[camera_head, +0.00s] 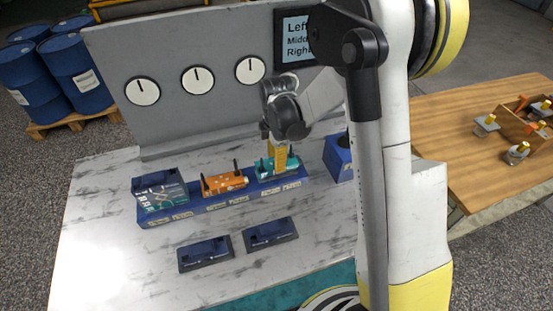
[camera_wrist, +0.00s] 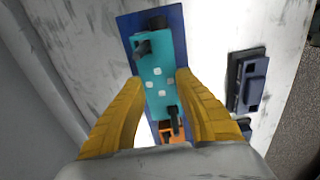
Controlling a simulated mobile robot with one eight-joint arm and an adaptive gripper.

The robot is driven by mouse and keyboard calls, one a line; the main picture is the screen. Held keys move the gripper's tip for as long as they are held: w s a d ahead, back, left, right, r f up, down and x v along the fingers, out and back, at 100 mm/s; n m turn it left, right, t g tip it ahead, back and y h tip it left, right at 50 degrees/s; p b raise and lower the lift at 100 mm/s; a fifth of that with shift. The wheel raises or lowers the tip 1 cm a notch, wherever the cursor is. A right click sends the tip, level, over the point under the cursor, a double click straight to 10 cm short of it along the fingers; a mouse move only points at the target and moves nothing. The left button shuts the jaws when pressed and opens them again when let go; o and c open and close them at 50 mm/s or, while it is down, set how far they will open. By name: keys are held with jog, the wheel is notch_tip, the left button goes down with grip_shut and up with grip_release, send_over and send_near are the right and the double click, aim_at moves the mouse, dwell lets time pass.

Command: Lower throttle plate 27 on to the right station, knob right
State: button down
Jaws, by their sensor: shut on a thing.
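My gripper (camera_head: 279,152) has its yellow fingers shut on a teal throttle plate (camera_head: 267,167) at the right station of the blue manifold (camera_head: 216,206). In the wrist view the teal plate (camera_wrist: 157,72) lies between the fingertips (camera_wrist: 161,84), with white squares on its face. An orange plate (camera_head: 225,183) sits on the middle station, and a grey-teal unit (camera_head: 160,196) on the left station.
Two dark blue holders (camera_head: 205,254) (camera_head: 271,234) lie on the bench in front. A blue block (camera_head: 338,158) stands right of the manifold. A grey panel (camera_head: 190,105) with dials and a partly hidden screen (camera_head: 293,40) rises behind. The front left bench is clear.

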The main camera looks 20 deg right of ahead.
jog(key=shift+f, duration=0.45)
jog(key=shift+f+b, duration=0.55)
jog(key=shift+b, duration=0.2)
jog(key=c, duration=0.9)
grip_release()
jog(key=shift+r, duration=0.15)
